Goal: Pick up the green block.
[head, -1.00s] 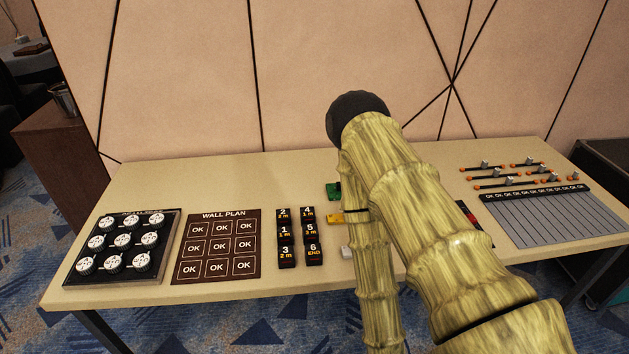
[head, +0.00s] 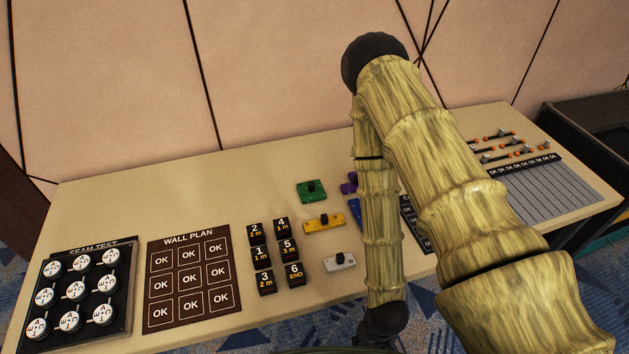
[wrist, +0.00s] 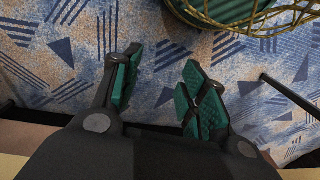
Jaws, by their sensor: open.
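The green block (head: 311,191) is a flat green piece with a dark knob on top. It lies on the table (head: 190,175), behind a yellow block (head: 325,223), in the head view. My gripper (wrist: 160,88) shows in the wrist view, with its two green-padded fingers apart and nothing between them. It is over patterned carpet, away from the green block. The green block is not in the wrist view. In the head view my arm hides part of the table to the right of the block, and my fingers cannot be seen.
Purple (head: 349,183), blue (head: 354,211) and white (head: 340,261) pieces lie near the green block. Numbered black blocks (head: 266,257), a wall plan board (head: 188,278) and a seam test panel (head: 83,293) lie to the left. The table behind the wall plan is bare.

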